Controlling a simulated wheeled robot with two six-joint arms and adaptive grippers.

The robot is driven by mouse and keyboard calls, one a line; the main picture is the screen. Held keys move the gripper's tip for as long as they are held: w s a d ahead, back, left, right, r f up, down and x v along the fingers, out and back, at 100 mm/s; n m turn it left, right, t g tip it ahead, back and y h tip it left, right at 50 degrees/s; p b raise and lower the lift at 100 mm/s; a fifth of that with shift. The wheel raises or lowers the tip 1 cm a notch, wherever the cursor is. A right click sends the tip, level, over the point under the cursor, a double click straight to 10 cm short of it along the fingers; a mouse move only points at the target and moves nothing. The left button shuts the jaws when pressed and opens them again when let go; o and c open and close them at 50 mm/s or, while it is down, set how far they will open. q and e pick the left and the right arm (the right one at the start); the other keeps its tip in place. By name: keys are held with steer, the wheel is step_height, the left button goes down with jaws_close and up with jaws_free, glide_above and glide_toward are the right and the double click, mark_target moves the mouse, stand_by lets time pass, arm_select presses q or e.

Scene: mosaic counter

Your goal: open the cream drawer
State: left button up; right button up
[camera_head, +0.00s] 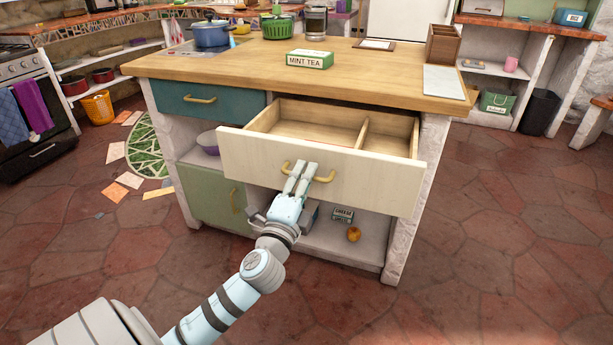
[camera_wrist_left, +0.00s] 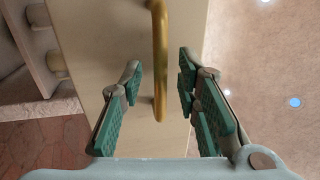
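The cream drawer (camera_head: 380,182) in the wooden-topped island stands pulled well out, its inside and a wooden divider visible. The inside looks empty. Its brass handle (camera_head: 326,178) is partly hidden by my left gripper (camera_head: 302,168). In the left wrist view the handle (camera_wrist_left: 159,45) runs between the two finger pads of the left gripper (camera_wrist_left: 160,75), with gaps on both sides. The left gripper is open around the handle, not shut on it. My right gripper does not show.
A teal drawer (camera_head: 200,101) and a green cupboard door (camera_head: 210,194) are shut at the left. A small box (camera_head: 343,215) and a round orange item (camera_head: 353,234) sit on the shelf below. A mint tea box (camera_head: 309,59) is on the counter. The floor in front is clear.

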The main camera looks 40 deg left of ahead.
arm_select(q)
steer(key=shift+w+a+r, duration=0.1)
steer(key=shift+w+a, duration=0.1)
steer(key=shift+w, duration=0.25)
jaws_close()
steer(key=shift+w, duration=0.1)
steer(key=x, duration=0.3)
steer(key=f+x, duration=0.1)
steer(key=x, duration=0.1)
steer(key=shift+w+a, duration=0.1)
steer(key=shift+w, duration=0.15)
jaws_free()
